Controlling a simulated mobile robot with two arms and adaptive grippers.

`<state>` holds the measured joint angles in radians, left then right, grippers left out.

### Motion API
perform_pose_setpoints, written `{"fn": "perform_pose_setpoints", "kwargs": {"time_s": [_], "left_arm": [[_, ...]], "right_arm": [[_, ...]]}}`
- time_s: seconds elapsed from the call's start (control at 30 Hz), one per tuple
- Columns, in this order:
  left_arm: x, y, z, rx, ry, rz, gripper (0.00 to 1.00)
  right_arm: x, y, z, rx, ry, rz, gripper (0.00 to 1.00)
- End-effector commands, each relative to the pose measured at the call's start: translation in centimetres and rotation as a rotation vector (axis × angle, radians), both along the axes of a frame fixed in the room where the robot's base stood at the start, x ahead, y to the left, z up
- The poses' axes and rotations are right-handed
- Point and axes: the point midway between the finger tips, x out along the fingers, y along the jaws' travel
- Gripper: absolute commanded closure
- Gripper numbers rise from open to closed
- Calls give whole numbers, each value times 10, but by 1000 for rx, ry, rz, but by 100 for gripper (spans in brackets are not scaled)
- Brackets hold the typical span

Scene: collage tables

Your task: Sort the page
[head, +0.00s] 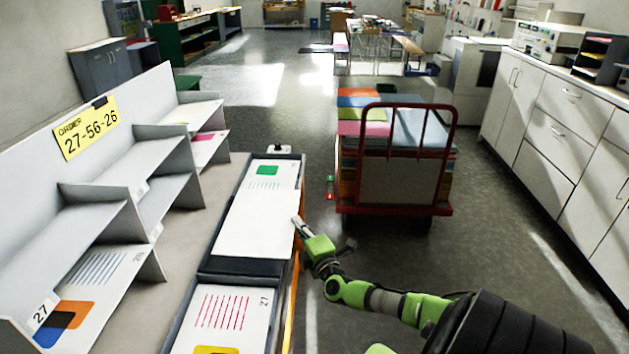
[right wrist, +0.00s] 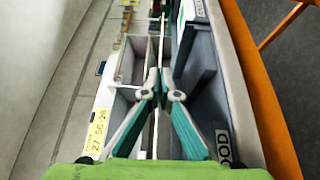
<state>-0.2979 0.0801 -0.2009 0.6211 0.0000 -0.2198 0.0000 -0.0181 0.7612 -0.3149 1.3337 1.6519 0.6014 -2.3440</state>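My right gripper (head: 298,224) is at the right edge of a white page (head: 255,222) with a green square and green lines, over the far tray. In the right wrist view the fingertips (right wrist: 160,78) have come together on a thin white sheet, seen nearly edge-on. Another page (head: 232,308), with red lines, a yellow shape and "27", lies in the near tray. My left gripper is out of view.
Upright dividers separate the compartments. A red-framed cart (head: 395,210) with stacked coloured sheets stands beyond the trays. White cabinets (head: 560,130) line the right; open floor lies between.

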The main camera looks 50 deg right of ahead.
Motion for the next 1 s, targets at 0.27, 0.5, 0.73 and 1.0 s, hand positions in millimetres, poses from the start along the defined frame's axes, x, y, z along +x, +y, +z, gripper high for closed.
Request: {"fn": "perform_pose_setpoints", "kwargs": {"time_s": [0.27, 0.5, 0.73, 1.0], "left_arm": [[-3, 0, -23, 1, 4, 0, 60], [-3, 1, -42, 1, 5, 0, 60], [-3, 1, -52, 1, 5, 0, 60], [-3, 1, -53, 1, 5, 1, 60]], "right_arm": [[24, 19, -21, 0, 2, -1, 100], [28, 22, -56, 0, 0, -1, 100], [30, 23, -74, 0, -1, -1, 100], [30, 23, -77, 0, -1, 0, 100]]}}
